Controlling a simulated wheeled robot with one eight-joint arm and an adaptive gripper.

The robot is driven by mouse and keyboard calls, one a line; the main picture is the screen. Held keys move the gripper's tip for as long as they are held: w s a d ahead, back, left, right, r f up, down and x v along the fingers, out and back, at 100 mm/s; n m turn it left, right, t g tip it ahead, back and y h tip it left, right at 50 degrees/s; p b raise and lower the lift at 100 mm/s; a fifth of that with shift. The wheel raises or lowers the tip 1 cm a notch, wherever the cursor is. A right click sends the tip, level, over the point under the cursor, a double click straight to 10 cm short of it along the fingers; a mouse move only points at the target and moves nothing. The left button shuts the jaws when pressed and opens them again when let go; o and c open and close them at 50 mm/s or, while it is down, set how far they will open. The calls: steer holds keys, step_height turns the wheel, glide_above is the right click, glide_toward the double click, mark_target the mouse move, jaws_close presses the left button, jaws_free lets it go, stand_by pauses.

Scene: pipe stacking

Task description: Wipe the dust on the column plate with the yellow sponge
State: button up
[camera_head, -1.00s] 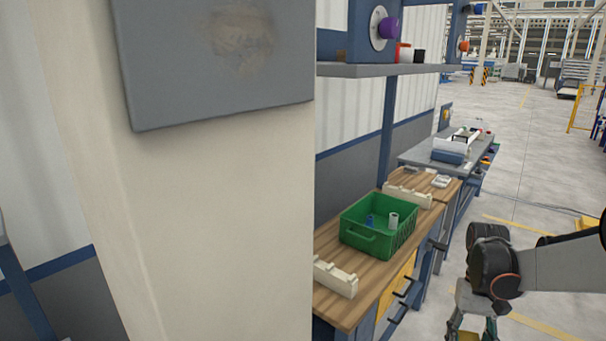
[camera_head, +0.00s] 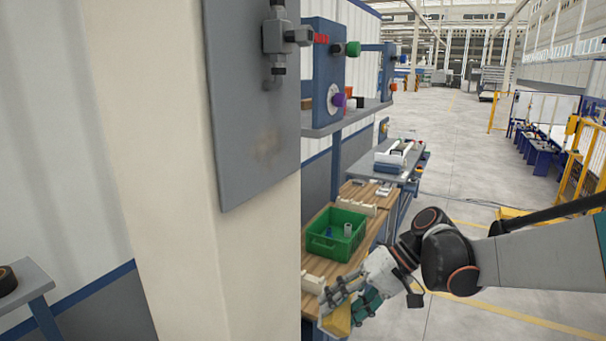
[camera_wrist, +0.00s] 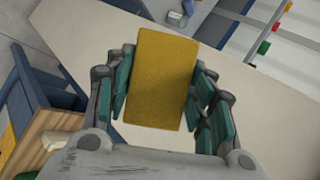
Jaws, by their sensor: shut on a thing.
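The grey column plate (camera_head: 240,110) is fixed to the cream column at the centre left of the head view. A brownish dust patch (camera_head: 267,147) marks its lower part. My gripper (camera_head: 345,307) is low and to the right of the column, apart from the plate. It is shut on the yellow sponge (camera_head: 338,320). In the wrist view the sponge (camera_wrist: 162,78) sits between the green finger pads, its broad face showing. The sponge's far side is hidden.
A valve with pipe fittings (camera_head: 277,37) sits on the plate above the dust. A wooden workbench (camera_head: 352,195) with a green crate (camera_head: 335,235) stands behind my gripper. A small table (camera_head: 30,285) is at the lower left. Open floor lies at the right.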

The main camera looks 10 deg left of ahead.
mark_target(285, 148)
steer(key=s+a+r+t+y+p, duration=0.1)
steer(key=a+r+y+p, duration=0.2)
steer(key=r, duration=0.7)
steer(key=s+a+r+t+y+p, duration=0.15)
steer(key=r+p, duration=0.35)
steer(key=r, duration=0.5)
steer(key=s+a+r+y+p, duration=0.1)
steer(key=a+r+y+p, duration=0.25)
steer(key=r, duration=0.65)
steer(key=shift+n+h, duration=0.4)
steer(key=shift+w+a, duration=0.35)
steer(key=shift+a, duration=0.5)
steer(key=shift+w+a, duration=0.4)
steer(key=shift+a, duration=0.45)
steer(key=shift+w+a, duration=0.35)
steer(key=shift+a, duration=0.5)
steer(key=shift+w+a, duration=0.2)
steer(key=shift+a, duration=0.25)
steer(key=shift+w+a, duration=0.2)
steer(key=shift+a, duration=0.25)
steer(key=shift+w, duration=0.15)
